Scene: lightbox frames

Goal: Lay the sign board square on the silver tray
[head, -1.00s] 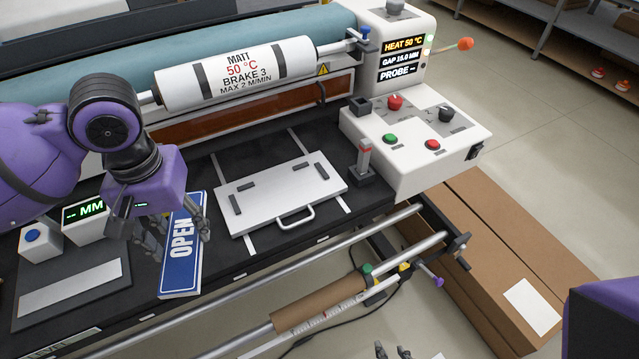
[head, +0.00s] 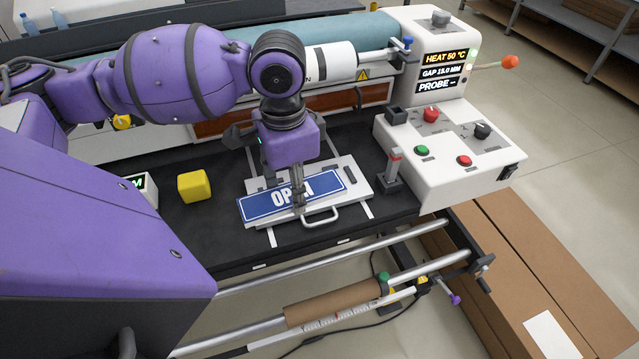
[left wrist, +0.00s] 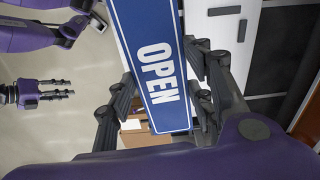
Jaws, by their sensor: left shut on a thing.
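The blue sign board (head: 262,208) with white "OPEN" lettering is over the silver tray (head: 358,187) in the head view. Its left end reaches past the tray's left side, and it covers much of the tray. I cannot tell whether it touches the tray. My left gripper (head: 298,190) is shut on the board near its middle, hiding part of the lettering. In the left wrist view the board (left wrist: 152,60) runs between the fingers of the left gripper (left wrist: 155,112). My right gripper (left wrist: 60,88) shows at the left of that view, away from the board; its opening is unclear.
A yellow block (head: 194,186) stands on the black table left of the tray. A small lever post (head: 393,172) and the white control box (head: 450,140) stand to the right. A roller machine is behind; metal rails (head: 340,262) run along the front.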

